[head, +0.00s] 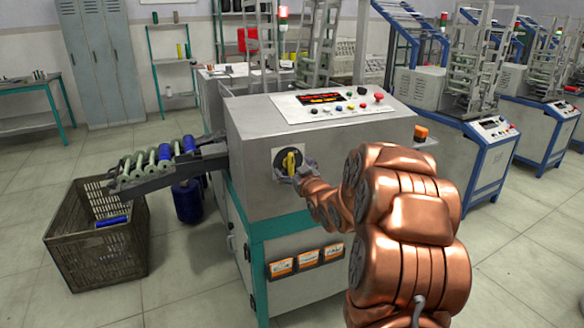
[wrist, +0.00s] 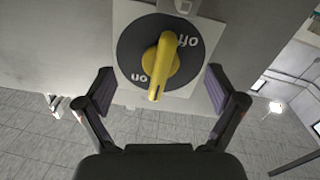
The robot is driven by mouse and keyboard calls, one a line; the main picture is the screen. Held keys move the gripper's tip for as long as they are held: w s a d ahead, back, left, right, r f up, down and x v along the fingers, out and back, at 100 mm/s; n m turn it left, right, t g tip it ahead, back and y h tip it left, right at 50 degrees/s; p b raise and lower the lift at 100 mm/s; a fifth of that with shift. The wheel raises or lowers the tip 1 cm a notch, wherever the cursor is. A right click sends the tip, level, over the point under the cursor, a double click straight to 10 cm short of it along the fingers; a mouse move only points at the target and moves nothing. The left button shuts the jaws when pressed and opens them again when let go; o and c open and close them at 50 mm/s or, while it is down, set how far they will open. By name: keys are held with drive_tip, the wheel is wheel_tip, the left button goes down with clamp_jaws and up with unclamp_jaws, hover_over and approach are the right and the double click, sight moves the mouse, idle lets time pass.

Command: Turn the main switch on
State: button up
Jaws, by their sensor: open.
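The main switch is a dark round dial (wrist: 132,50) with a yellow handle (wrist: 160,66) on a pale square plate. It is on the front of the grey machine and also shows in the head view (head: 290,161). "Off" is printed at the dial's upper right and "on" at its lower left in the wrist view. The handle runs roughly up and down there; I cannot tell which label it is set to. My gripper (wrist: 159,90) is open, one finger on each side of the dial, apart from the handle. In the head view my gripper (head: 297,170) is at the switch.
A control panel (head: 330,103) with buttons and a lit red display tops the machine. A chute (head: 155,180) with bobbins sticks out left above a plastic crate (head: 85,240). Orange boxes (head: 307,260) are on the machine's lower front. Open floor lies at the lower right.

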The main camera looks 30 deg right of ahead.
drive_tip(key=s+a+b, duration=0.1)
drive_tip(key=s, duration=0.6)
drive_tip(key=shift+s+a, duration=0.2)
drive_tip(key=shift+s, duration=0.1)
drive_tip(key=shift+a+f, duration=0.1)
